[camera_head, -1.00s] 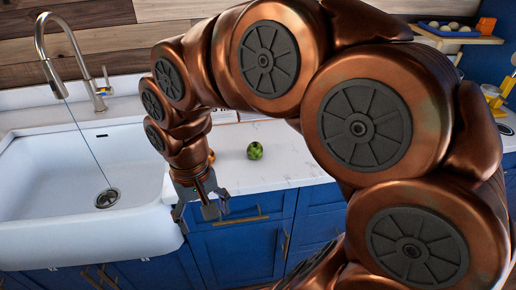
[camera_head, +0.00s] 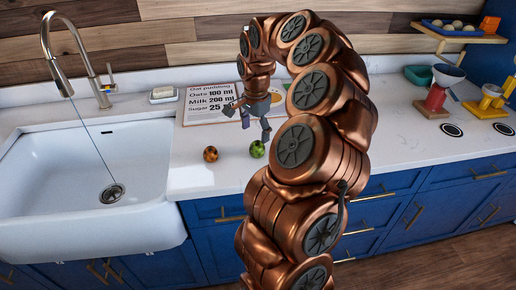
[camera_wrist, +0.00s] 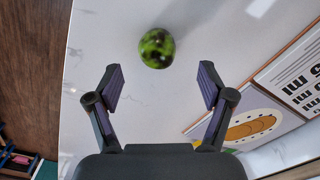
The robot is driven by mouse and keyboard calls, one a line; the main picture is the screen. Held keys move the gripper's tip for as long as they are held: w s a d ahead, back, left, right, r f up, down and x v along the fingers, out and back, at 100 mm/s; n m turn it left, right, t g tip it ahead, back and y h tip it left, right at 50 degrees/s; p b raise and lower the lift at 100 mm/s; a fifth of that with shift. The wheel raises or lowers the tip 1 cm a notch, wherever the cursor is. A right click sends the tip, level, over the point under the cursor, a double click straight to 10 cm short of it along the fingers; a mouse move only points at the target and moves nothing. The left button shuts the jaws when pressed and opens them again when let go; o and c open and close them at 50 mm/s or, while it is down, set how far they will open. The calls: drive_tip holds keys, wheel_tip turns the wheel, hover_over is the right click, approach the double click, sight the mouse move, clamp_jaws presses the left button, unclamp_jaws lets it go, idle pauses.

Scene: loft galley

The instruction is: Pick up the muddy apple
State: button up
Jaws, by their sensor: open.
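A green apple with dark muddy blotches (camera_head: 257,149) lies on the white counter, right of the sink. In the wrist view the apple (camera_wrist: 157,48) sits beyond my fingertips, roughly centred between them. My gripper (camera_head: 247,120) is open and empty, behind the apple over the counter. In the wrist view both fingers of my gripper (camera_wrist: 160,82) are spread wide, with bare counter between them. The apple is fully visible and untouched.
An orange-brown spotted round fruit (camera_head: 210,154) lies left of the apple. A recipe board (camera_head: 205,103) stands behind my gripper. The white sink (camera_head: 75,170) and faucet (camera_head: 75,60) are at left.

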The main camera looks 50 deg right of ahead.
sight(257, 144)
wheel_tip(257, 144, down, 2)
drive_tip(key=shift+f+p, duration=0.1)
drive_tip(key=shift+p, duration=0.3)
drive_tip(key=shift+s+d+f+p, duration=0.1)
drive_tip(key=shift+f+p, duration=0.55)
drive_tip(key=shift+f, duration=0.65)
drive_tip(key=shift+s+d+f+p, duration=0.1)
drive_tip(key=shift+f+p, duration=0.55)
drive_tip(key=shift+f, duration=0.6)
drive_tip(key=c, duration=1.3)
